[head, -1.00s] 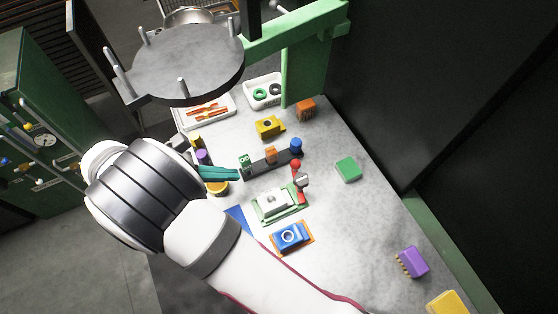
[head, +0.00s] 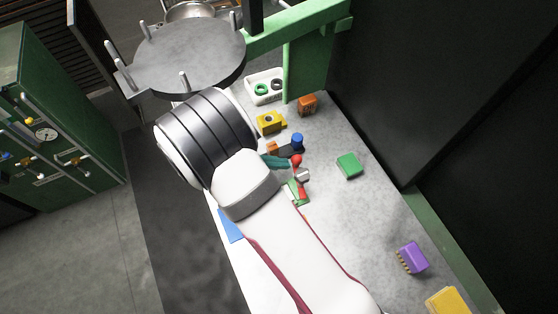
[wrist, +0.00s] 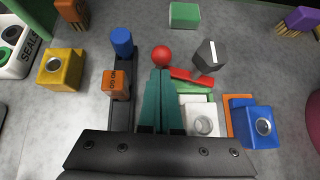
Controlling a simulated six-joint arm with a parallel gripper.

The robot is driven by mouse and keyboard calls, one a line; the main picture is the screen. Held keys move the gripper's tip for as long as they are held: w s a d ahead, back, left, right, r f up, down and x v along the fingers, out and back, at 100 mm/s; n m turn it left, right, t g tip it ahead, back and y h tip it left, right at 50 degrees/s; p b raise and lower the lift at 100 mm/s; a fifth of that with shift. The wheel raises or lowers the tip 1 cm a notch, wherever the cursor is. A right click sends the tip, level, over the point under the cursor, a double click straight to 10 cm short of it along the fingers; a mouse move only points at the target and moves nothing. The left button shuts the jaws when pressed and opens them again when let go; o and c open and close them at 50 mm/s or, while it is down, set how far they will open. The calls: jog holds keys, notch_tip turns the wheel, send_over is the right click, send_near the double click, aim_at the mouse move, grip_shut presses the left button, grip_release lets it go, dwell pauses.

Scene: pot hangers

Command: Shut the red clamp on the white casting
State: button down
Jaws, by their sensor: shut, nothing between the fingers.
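The red clamp shows its round red knob (head: 297,160) and a red bar (head: 302,192) in the head view. In the wrist view the red knob (wrist: 161,55) lies just beyond my fingertips, with the red bar (wrist: 190,75) to its right. The white casting (wrist: 203,120) sits on a green plate (wrist: 190,88), partly behind my fingers. In the head view my arm hides the casting. My gripper (wrist: 160,72) has teal fingers pressed together and empty. It also shows beside the knob in the head view (head: 277,161). I cannot tell whether it touches the knob.
A dark rail (wrist: 123,75) with a blue knob (wrist: 122,42) and an orange block (wrist: 116,84) stands left of my fingers. A blue part (wrist: 252,122) is at right, a yellow block (wrist: 60,70) at left. A green block (head: 349,166) lies beyond, with bare table around it.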

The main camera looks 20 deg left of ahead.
jog(key=shift+w+d+m+g+h, duration=0.25)
jog(key=shift+w+m+g+h, duration=0.5)
jog(key=shift+m, duration=0.45)
jog(key=shift+w+d+m+g, duration=0.3)
jog(key=shift+w+d+g, duration=0.05)
jog(key=shift+w, duration=0.05)
jog(key=shift+s+a, duration=0.1)
